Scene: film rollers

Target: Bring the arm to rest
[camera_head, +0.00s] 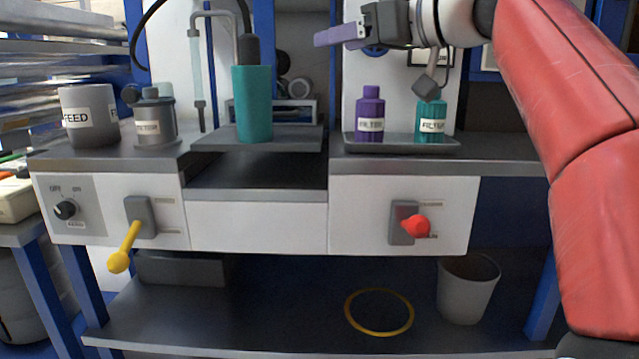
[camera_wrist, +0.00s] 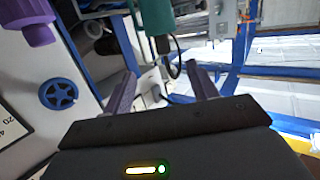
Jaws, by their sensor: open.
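My arm reaches in from the right of the head view, its red link hanging down the right side. My gripper (camera_head: 328,38) is raised in the air above the purple filter bottle, with its purple fingers pointing left. In the wrist view my gripper (camera_wrist: 163,84) has its two fingers wide apart and nothing between them. It touches nothing that I can see.
A purple bottle (camera_head: 370,117) and a teal bottle (camera_head: 431,121) stand on a tray (camera_head: 400,146) below my gripper. A teal cylinder (camera_head: 252,104) stands mid-bench. A yellow lever (camera_head: 125,245) and red knob (camera_head: 416,226) stick out in front. A bin (camera_head: 466,290) stands below.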

